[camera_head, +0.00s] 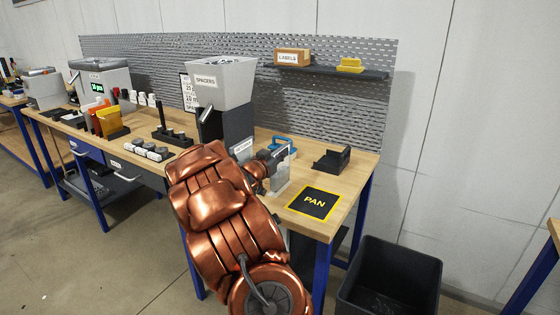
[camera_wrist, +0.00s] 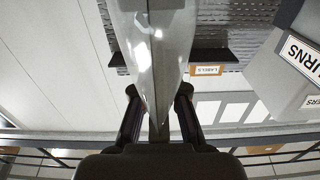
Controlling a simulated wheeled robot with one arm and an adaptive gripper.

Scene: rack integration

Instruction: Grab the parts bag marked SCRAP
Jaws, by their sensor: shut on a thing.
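My gripper (camera_head: 273,163) is over the bench front, right of the spacers hopper. In the wrist view its two dark fingers (camera_wrist: 159,95) are closed on a clear, glossy parts bag (camera_wrist: 158,45), seen nearly edge-on. The bag extends upward in that picture, away from the fingertips. In the head view a pale translucent shape by the fingers (camera_head: 283,174) seems to be the same bag, partly hidden by my wrist. No SCRAP marking is readable on it in either view.
A black mat marked PAN (camera_head: 315,203) and a black holder (camera_head: 332,160) are to the right on the bench. The SPACERS hopper (camera_head: 222,85) stands behind my arm. A dark bin (camera_head: 390,275) stands on the floor at right. A shelf holds a LABELS box (camera_head: 292,58).

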